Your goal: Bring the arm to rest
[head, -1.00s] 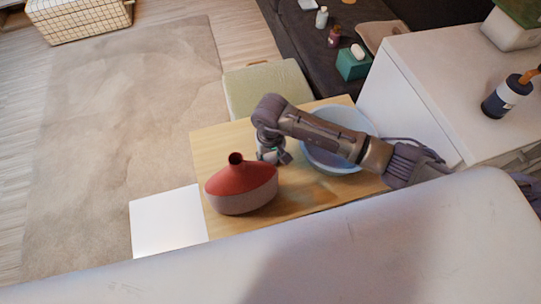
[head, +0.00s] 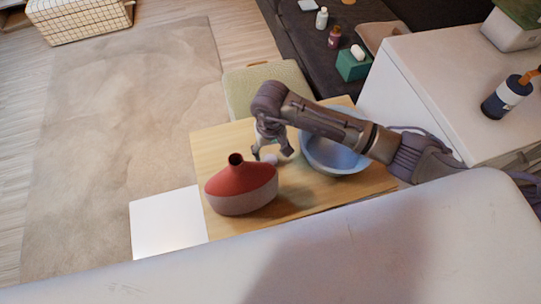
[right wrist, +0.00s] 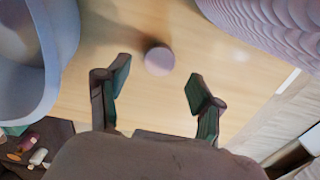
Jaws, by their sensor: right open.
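My right gripper (head: 272,152) is open above the small wooden table (head: 225,140), between the red-topped vase and the blue bowl. Its two fingers are spread apart in the right wrist view (right wrist: 160,88) with nothing held between them. A small round pale object (right wrist: 159,61) lies on the table just beyond the fingertips; in the head view (head: 270,158) it is small and partly hidden by the fingers. My right arm reaches in from the right, across the bowl. My left gripper is not in view.
The vase (head: 241,190) stands close on the left of the gripper. The light blue bowl (head: 340,155) is under my forearm. A green-cushioned chair (head: 285,78) is behind the table. A white cabinet (head: 430,80) stands at the right, and a pale surface (head: 300,255) fills the front.

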